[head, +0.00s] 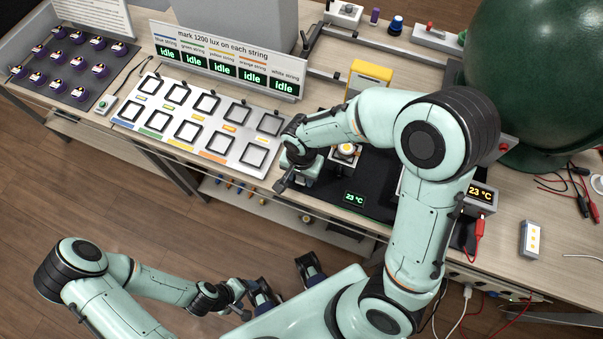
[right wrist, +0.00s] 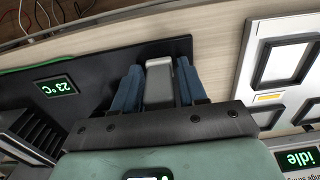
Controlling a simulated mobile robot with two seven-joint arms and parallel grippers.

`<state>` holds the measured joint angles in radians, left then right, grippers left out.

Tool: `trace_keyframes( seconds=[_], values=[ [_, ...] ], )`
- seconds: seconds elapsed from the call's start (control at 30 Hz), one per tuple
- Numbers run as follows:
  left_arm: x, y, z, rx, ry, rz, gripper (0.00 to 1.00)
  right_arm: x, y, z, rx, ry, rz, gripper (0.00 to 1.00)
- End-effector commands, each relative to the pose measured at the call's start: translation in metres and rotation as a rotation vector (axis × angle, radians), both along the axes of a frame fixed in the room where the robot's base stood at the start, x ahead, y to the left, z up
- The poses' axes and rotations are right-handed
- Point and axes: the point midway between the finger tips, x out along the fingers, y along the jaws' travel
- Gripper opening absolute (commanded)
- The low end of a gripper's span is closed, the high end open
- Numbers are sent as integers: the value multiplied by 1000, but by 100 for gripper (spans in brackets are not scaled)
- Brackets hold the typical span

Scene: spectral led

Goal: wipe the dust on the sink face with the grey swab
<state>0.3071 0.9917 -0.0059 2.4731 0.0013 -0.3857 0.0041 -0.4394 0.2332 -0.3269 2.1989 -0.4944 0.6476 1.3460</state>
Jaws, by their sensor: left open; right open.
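In the right wrist view my right gripper (right wrist: 158,78) is open, with one blue finger on each side of a light grey block (right wrist: 159,86), apparently the grey swab. The block lies between the fingers near the edge of the black mat (right wrist: 95,62); narrow gaps seem to show beside it. In the head view the right gripper (head: 296,178) is low at the mat's left edge, its fingertips and the block hidden. A dark finned part (right wrist: 32,130), perhaps the sink, shows in the right wrist view; I cannot make out its face or dust. My left gripper (head: 287,284) is open and empty.
A white panel with square frames (head: 200,122) lies left of the mat, with a sign showing several "idle" displays (head: 222,65) behind it. A yellow box (head: 371,76) and a large green sphere (head: 535,80) stand behind and right. Red clips and cables (head: 480,228) lie at the right.

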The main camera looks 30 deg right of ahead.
Motion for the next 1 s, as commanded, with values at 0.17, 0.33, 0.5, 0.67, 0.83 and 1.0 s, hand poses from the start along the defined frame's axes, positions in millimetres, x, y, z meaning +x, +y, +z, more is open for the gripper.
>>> trace_keyframes(
  seconds=[0.17,0.33,0.5,0.67,0.83,1.0],
  values=[
    [0,0,0,0,0,0,72,0,0,0,0,0,0,42],
    [0,0,0,0,0,0,72,0,0,0,0,0,0,42],
    [0,0,1,0,0,0,72,0,0,1,0,0,0,42],
    [2,0,5,0,-2,0,72,0,0,7,1,-1,0,42],
    [4,0,10,0,-4,0,72,0,0,14,1,-1,0,42],
    [5,0,14,0,-6,0,72,0,0,19,0,0,0,42]
  ],
)
